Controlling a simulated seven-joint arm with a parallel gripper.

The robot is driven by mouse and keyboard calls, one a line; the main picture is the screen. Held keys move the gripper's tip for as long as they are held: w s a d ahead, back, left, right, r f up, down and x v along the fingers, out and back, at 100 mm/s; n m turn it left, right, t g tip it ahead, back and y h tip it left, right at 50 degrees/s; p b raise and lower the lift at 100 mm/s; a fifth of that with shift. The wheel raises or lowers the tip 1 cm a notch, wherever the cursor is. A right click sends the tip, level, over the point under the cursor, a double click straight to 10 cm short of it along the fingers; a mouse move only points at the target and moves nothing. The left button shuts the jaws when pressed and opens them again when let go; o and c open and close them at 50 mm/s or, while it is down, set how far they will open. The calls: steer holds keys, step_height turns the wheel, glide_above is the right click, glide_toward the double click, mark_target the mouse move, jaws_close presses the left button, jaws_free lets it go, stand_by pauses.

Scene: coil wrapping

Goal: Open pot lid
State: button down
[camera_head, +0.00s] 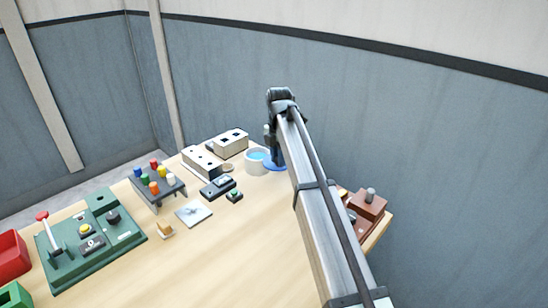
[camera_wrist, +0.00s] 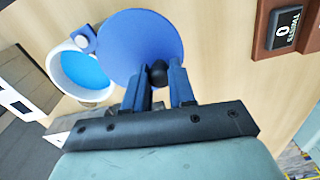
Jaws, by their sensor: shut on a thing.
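The pot (camera_wrist: 82,76) is a white round vessel with a bright blue inside, and its top is uncovered. It also shows in the head view (camera_head: 254,167) near the far edge of the table. The lid (camera_wrist: 135,42) is a flat blue disc with a black knob (camera_wrist: 157,72), beside the pot and slightly overlapping it in the wrist view. My gripper (camera_wrist: 158,80) is shut on the lid's knob. In the head view the lid (camera_head: 275,166) is partly hidden by my arm, just right of the pot. I cannot tell whether it touches the table.
White boxes (camera_head: 204,163) stand left of the pot. A small dark device (camera_head: 217,187) sits in front of it. A brown block with a button panel (camera_head: 368,204) is at the right table edge. The middle front of the wooden table (camera_head: 200,255) is clear.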

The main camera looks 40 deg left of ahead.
steer(key=shift+w+d+n, duration=0.2)
steer(key=shift+w+n, duration=0.05)
steer(key=shift+n, duration=0.05)
stand_by(0.4)
steer(key=c, duration=0.9)
jaws_free()
steer(key=shift+c, duration=0.2)
steer(key=shift+r, duration=0.1)
step_height(320, 180, up, 14)
steer(key=shift+f, duration=0.2)
